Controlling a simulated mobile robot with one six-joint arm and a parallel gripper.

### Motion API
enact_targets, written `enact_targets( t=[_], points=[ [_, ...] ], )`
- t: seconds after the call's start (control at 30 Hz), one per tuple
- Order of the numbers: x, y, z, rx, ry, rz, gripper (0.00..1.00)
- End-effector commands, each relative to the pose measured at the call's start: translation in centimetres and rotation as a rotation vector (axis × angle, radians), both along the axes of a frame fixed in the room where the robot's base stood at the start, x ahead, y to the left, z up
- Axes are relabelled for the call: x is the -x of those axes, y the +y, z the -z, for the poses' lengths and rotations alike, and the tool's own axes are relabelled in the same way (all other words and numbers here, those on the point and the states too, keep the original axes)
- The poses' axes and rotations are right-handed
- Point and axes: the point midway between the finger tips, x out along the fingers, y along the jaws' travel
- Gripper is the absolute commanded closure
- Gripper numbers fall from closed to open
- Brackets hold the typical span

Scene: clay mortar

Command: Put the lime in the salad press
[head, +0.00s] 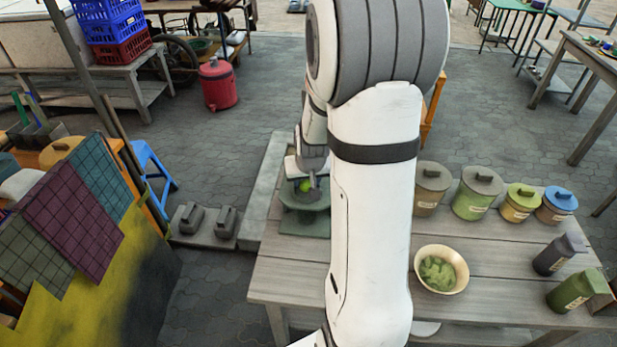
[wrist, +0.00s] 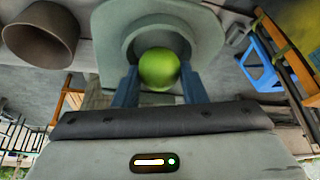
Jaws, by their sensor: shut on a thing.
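The lime (wrist: 159,69) is a bright green ball between the two blue-grey fingers of my gripper (wrist: 160,80) in the wrist view. My gripper is shut on it. In the head view the lime (head: 305,186) shows as a small green spot below my gripper (head: 307,178). A grey-green vessel with a wide rim and a round hollow, seemingly the salad press (head: 303,222), stands at the table's back left. In the wrist view the lime overlaps the hollow of this press (wrist: 205,35). I cannot tell the exact height of the lime over it.
A bowl of green pieces (head: 440,270) stands on the wooden table (head: 290,285), right of my arm. A brown pot (wrist: 40,32) is at the wrist view's upper left.

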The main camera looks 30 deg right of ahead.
Motion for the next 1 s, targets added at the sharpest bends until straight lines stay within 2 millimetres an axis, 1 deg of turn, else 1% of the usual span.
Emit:
enact_targets(
  t=[0.07, 0.3, 0.43, 0.47, 0.5, 0.7, 0.73, 0.87, 0.97, 1.0],
  points=[
    [0.0, 0.0, 0.4, 0.000, 0.001, 0.000, 0.88],
    [0.0, 0.0, 0.5, 0.001, -0.002, 0.000, 0.88],
    [0.0, 0.0, 0.9, 0.001, -0.001, 0.000, 0.88],
    [0.0, 0.0, 0.9, 0.001, -0.001, 0.000, 0.61],
    [0.0, 0.0, 0.8, 0.001, -0.001, 0.000, 0.58],
    [0.0, 0.0, 0.8, 0.001, -0.001, 0.000, 0.42],
    [0.0, 0.0, 0.8, 0.001, -0.001, 0.000, 0.40],
    [0.0, 0.0, 0.4, 0.001, -0.002, 0.000, 0.40],
    [0.2, 0.0, -0.2, 0.002, -0.005, 0.000, 0.40],
    [0.3, 0.0, -0.7, 0.003, -0.006, 0.000, 0.40]
  ],
)
